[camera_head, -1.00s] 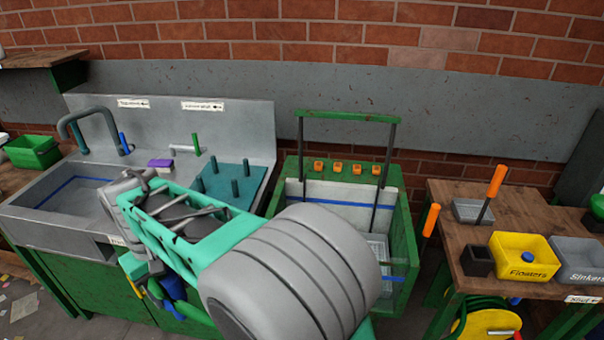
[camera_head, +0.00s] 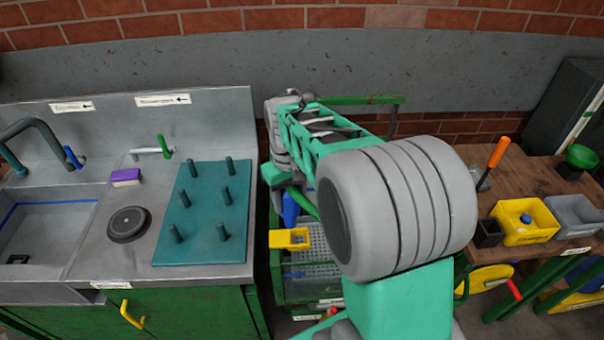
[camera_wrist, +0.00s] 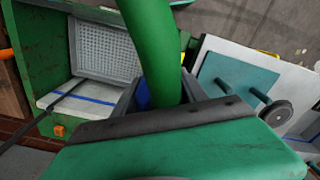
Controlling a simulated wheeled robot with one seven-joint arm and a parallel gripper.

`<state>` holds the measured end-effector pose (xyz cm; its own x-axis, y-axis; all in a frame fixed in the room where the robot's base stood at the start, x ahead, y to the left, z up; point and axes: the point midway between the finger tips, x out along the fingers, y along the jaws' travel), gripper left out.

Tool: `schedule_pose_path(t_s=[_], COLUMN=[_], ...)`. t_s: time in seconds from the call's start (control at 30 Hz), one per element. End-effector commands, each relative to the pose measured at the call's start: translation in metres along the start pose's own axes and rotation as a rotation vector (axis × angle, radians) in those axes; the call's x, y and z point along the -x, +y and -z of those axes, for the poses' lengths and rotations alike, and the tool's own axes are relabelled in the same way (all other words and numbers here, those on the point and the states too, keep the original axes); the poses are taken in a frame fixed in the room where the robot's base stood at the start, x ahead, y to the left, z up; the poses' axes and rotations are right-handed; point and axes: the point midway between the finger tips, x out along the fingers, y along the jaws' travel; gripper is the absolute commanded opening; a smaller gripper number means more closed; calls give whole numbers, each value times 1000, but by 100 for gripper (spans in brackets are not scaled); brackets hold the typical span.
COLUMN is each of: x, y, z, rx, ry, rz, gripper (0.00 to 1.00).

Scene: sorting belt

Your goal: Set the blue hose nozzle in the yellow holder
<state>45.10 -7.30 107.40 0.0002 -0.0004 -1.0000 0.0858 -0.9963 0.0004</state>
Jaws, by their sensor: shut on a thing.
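The blue hose nozzle (camera_head: 290,207) points down below my gripper (camera_head: 289,188) in the head view. My gripper is shut on it. A green hose (camera_head: 306,203) runs beside it. The yellow holder (camera_head: 288,239) is an open box shape at the left front of the green cart, just below the nozzle, and a gap seems to show between them. In the wrist view the thick green hose (camera_wrist: 154,45) covers most of the nozzle, and only a strip of blue (camera_wrist: 141,95) shows between the grey fingers. The nozzle's tip is hidden there.
The green cart holds a grey perforated tray (camera_head: 322,245). A steel sink counter stands at left with a teal peg board (camera_head: 205,245), a black disc (camera_head: 128,224) and a purple sponge (camera_head: 126,177). At right is a wooden table (camera_head: 545,180) with a yellow bin (camera_head: 520,232).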

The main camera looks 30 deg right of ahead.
Motion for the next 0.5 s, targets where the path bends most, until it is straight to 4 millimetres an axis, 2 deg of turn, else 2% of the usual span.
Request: schedule_pose_path(t_s=[0.03,0.07,0.17,0.5], x=[13,12,3,-36], y=[12,17,23,21], z=[-2,-2,-3,-2], rx=[3,7,16,18], ry=[-3,-2,-2,0], rz=[1,1,1,1], gripper=[16,16,16,16])
